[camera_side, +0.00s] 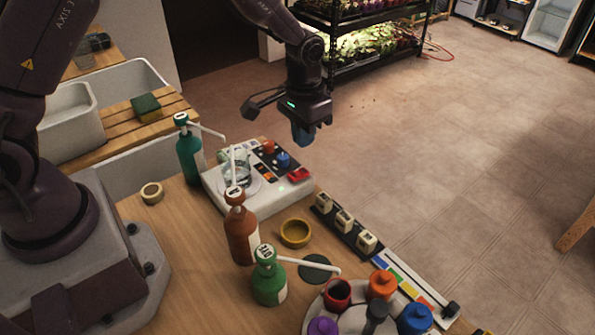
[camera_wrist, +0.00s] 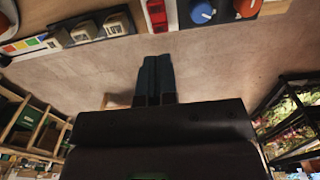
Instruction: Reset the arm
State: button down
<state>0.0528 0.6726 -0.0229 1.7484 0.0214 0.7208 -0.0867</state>
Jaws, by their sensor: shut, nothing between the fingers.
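My gripper (camera_side: 303,134) hangs in the air at the upper middle of the side view, above and behind the white scale-like device (camera_side: 213,191). Its blue-grey fingers point down and are closed together with nothing between them. In the wrist view the closed fingers (camera_wrist: 155,78) show at the centre, over the tiled floor. The gripper touches nothing that I can see.
Pump bottles in green (camera_side: 188,152), brown (camera_side: 240,228) and green (camera_side: 268,278) stand on the wooden table. A glass beaker (camera_side: 236,172) sits on the white device. A round tray (camera_side: 308,322) holds coloured containers at the front. A lit plant rack (camera_side: 362,70) stands behind.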

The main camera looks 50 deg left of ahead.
jog(key=s, duration=0.3)
jog(key=shift+s+a+r+g, duration=0.15)
jog(key=shift+s+r+g, duration=0.05)
jog(key=shift+g, duration=0.2)
jog(key=s+a+r+t, duration=0.2)
jog(key=s+r+t, duration=0.4)
jog(key=s+r, duration=1.3)
notch_tip(320, 180, up, 3)
jog(key=shift+s+a+f, duration=0.1)
jog(key=shift+s+a, duration=0.2)
jog(key=shift+a, duration=0.05)
